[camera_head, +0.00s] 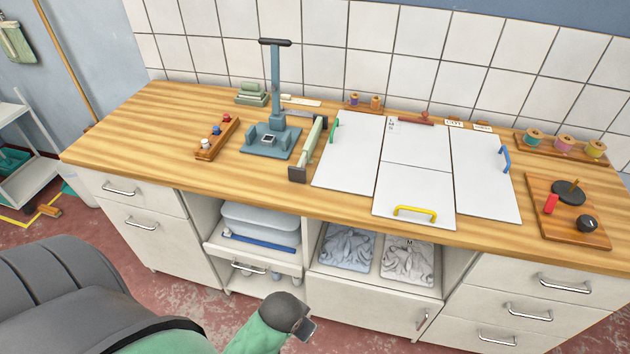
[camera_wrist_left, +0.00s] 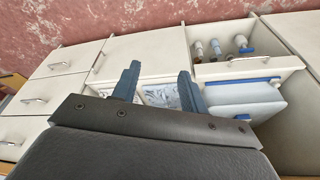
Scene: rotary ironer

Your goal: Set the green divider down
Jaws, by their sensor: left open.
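A white board of several flat panels lies on the wooden worktop in the head view. Its left panel (camera_head: 345,160) carries a green handle (camera_head: 334,126) and lies flat; I take it to be the green divider. The middle panels carry a yellow handle (camera_head: 414,211) at the front, and the right panel (camera_head: 482,170) a blue handle (camera_head: 505,159). In the left wrist view, my left gripper (camera_wrist_left: 159,68) is open and empty, its fingers apart, facing the cabinet front. It is away from the board, which that view does not show. My right gripper is not in view.
Left of the board stand a pale green bar with dark ends (camera_head: 309,147) and a blue-grey press (camera_head: 274,95). A wooden block with knobs (camera_head: 560,208) lies right. The worktop's left end is clear.

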